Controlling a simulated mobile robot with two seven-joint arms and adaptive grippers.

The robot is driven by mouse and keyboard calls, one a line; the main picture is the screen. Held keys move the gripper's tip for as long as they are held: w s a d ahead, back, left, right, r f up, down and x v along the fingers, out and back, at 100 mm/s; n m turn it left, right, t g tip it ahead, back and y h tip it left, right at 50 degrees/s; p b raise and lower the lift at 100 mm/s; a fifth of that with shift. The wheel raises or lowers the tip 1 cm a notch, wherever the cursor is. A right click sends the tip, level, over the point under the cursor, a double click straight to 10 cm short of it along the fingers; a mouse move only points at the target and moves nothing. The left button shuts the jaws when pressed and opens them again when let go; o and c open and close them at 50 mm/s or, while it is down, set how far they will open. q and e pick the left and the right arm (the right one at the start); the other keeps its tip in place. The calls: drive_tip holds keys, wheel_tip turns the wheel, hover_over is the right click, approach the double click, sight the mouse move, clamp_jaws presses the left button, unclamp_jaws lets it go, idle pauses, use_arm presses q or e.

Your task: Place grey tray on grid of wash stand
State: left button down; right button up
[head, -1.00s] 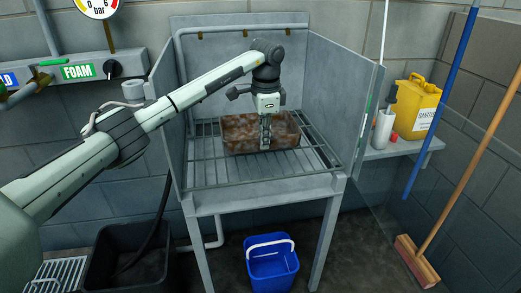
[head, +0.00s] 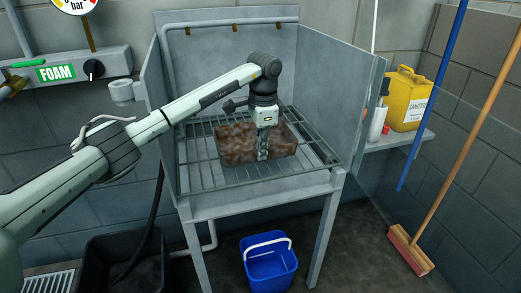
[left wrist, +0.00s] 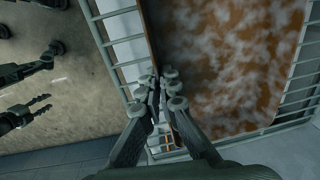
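The tray (head: 232,145), its surface covered in brown, blotchy soiling, sits on or just over the grid (head: 197,172) of the wash stand (head: 240,206); I cannot tell whether it touches. My left gripper (head: 263,157) points down at the tray's near wall. In the left wrist view my left gripper's fingers (left wrist: 164,76) are close together at the edge of the tray (left wrist: 230,60) and look shut on its wall; the exact contact is partly hidden. My right gripper (left wrist: 48,82) shows at the left of that view, its dark fingers apart and empty.
Metal walls (head: 335,100) enclose the stand's back and sides. A blue bucket (head: 268,268) stands below it and a black tub (head: 125,262) at lower left. A side shelf (head: 392,146) holds a yellow canister (head: 408,100). A broom (head: 410,250) leans at the right.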

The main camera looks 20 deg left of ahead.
use_arm(q)
drive_tip(key=c, duration=2.2)
unclamp_jaws()
drive_tip(key=shift+f, duration=0.1)
drive_tip(key=o, duration=0.5)
use_arm(e)
drive_tip(key=shift+r, duration=0.1)
drive_tip(key=shift+w, duration=0.1)
use_arm(q)
drive_tip(key=shift+r, duration=0.4)
drive_tip(key=r, duration=0.7)
drive_tip(key=s+r+b, duration=0.1)
drive_tip(key=r, duration=0.3)
drive_tip(key=shift+d+r, duration=0.25)
use_arm(e)
drive_tip(key=r, duration=0.1)
drive_tip(key=w+r, duration=0.1)
drive_tip(key=r, duration=0.1)
drive_tip(key=shift+w+a, duration=0.1)
drive_tip(key=shift+a, duration=0.05)
